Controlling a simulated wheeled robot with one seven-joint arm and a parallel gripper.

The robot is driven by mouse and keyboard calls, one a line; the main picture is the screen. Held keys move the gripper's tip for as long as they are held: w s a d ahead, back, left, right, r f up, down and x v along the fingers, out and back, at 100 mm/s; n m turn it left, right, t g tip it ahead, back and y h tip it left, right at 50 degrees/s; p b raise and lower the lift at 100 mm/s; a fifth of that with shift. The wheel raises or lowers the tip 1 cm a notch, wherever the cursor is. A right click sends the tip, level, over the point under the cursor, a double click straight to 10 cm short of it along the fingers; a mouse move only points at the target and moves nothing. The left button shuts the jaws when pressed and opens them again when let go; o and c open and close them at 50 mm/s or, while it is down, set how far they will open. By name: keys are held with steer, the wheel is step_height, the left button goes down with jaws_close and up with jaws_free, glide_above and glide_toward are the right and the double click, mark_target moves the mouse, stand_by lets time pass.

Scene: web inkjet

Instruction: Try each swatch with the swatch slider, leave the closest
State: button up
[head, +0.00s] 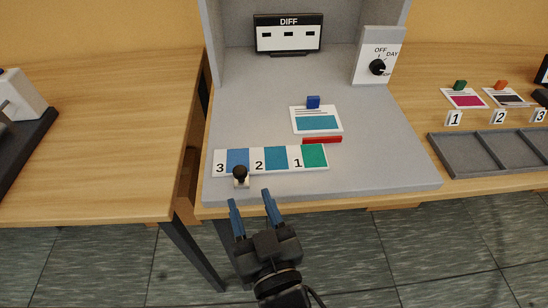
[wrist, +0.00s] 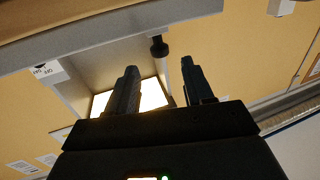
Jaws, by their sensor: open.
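The swatch slider (head: 308,157) is a flat strip on the grey booth floor, with white labels 3, 2, 1 beside blue, teal-blue and green patches. Its black knob (head: 240,173) stands on a small white base at the strip's left end, by label 3. A white card with a teal patch (head: 317,123) lies behind the strip. My gripper (head: 252,208) is open and empty, in front of the booth's front edge, nearer than the knob. In the wrist view my open fingers (wrist: 158,85) show with nothing between them. A dark round knob-like thing shows beyond them; I cannot tell which it is.
A red bar (head: 322,140) lies behind the strip. The DIFF display (head: 288,35) shows dashes. A dial (head: 377,67) stands at the back right. Cards (head: 463,98) and a grey compartment tray (head: 470,157) are at right. The left table's middle is bare.

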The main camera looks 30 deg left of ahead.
mark_target(242, 177)
steer(key=shift+x, duration=0.8)
steer(key=p+x, duration=0.1)
steer(key=x, duration=0.5)
steer(key=shift+w+a, duration=0.2)
steer(key=shift+r, duration=0.1)
jaws_close()
